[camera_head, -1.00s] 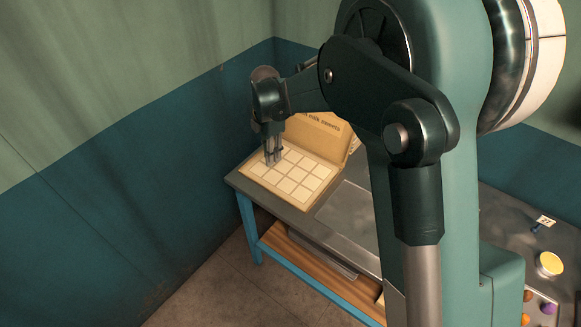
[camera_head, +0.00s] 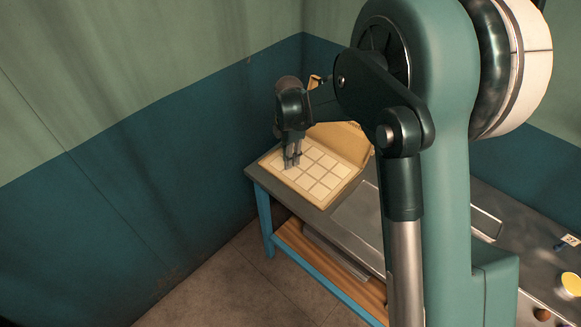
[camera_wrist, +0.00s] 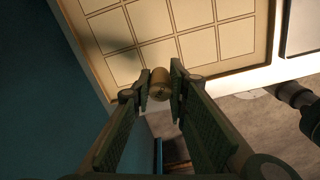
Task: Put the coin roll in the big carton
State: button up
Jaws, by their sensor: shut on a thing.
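The big carton (camera_head: 316,171) lies open on the far left end of the bench. Its lid is raised at the back, and a grid of pale square cells fills it. My gripper (camera_head: 291,163) hangs over the carton's left part in the head view. In the wrist view my gripper (camera_wrist: 161,86) is shut on the coin roll (camera_wrist: 160,80), a small brownish cylinder seen nearly end-on between the fingertips. The roll shows near the edge of the carton (camera_wrist: 206,45). I cannot tell its height above the cells. The roll is too small to make out in the head view.
A blue wall stands close on the left of the carton. A shallow metal tray (camera_head: 360,212) is set in the bench (camera_head: 318,215) right of the carton. A yellow-topped container (camera_head: 570,284) stands at the far right. My arm hides part of the bench.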

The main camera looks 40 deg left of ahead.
aim_at(290, 173)
jog(key=shift+f, duration=0.5)
jog(key=shift+f, duration=0.1)
jog(key=shift+f, duration=1.8)
jog(key=shift+f, duration=0.15)
jog(key=o, duration=0.9)
jog(key=shift+r, duration=0.2)
notch_tip(290, 173, up, 12)
